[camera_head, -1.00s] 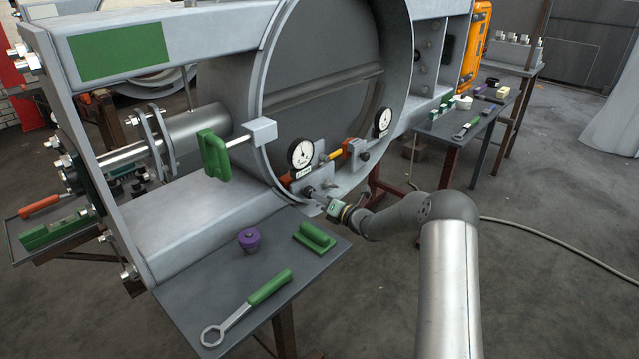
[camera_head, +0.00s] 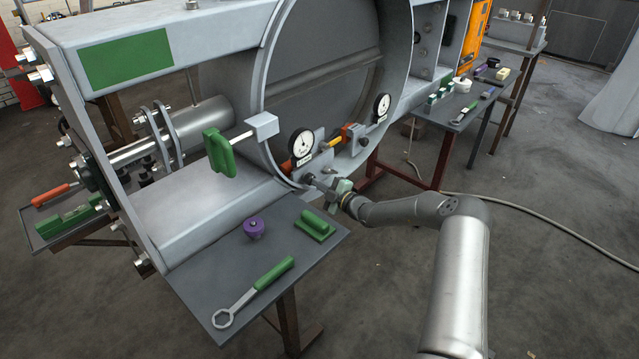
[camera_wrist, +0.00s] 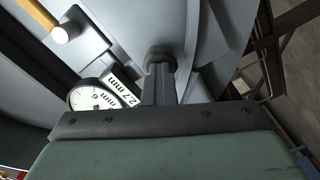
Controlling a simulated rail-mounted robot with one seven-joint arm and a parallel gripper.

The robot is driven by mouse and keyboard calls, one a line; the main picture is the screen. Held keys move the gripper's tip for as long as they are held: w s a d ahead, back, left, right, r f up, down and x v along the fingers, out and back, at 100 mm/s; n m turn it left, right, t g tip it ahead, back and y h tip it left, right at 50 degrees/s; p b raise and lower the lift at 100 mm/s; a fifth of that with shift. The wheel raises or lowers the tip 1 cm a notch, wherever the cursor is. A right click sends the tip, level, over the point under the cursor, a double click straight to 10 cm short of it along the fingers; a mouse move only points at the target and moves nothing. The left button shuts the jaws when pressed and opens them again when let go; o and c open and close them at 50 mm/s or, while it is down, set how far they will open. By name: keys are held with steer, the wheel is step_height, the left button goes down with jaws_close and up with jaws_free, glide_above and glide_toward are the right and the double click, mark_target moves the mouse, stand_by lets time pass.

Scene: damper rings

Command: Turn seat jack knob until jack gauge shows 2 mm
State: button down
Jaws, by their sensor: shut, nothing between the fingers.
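My gripper (camera_head: 314,181) reaches in from the right at the lower rim of the big ring, its fingers pressed together. In the wrist view the shut fingers (camera_wrist: 160,84) point at a dark rounded piece (camera_wrist: 160,56) on the grey surface. This may be the seat jack knob; the fingers hide much of it, and I cannot tell whether they touch it. A round white gauge (camera_head: 302,143) stands just above my gripper. In the wrist view this gauge (camera_wrist: 90,98) sits left of the fingers, with a plate (camera_wrist: 121,86) reading 2.7 mm.
A second gauge (camera_head: 382,107) stands farther right on the ring. The near table (camera_head: 190,292) holds a green-handled wrench (camera_head: 254,291), a purple knob-like piece (camera_head: 254,228) and a green block (camera_head: 314,225). A green handle (camera_head: 218,152) sticks out left of the ring.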

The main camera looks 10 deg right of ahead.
steer(key=m, duration=0.4)
steer(key=shift+m+p, duration=0.35)
steer(key=shift+m, duration=0.05)
steer(key=c, duration=1.7)
jaws_free()
steer(key=shift+s+d, duration=0.15)
steer(key=shift+p+v, duration=0.5)
steer(key=shift+v, duration=0.35)
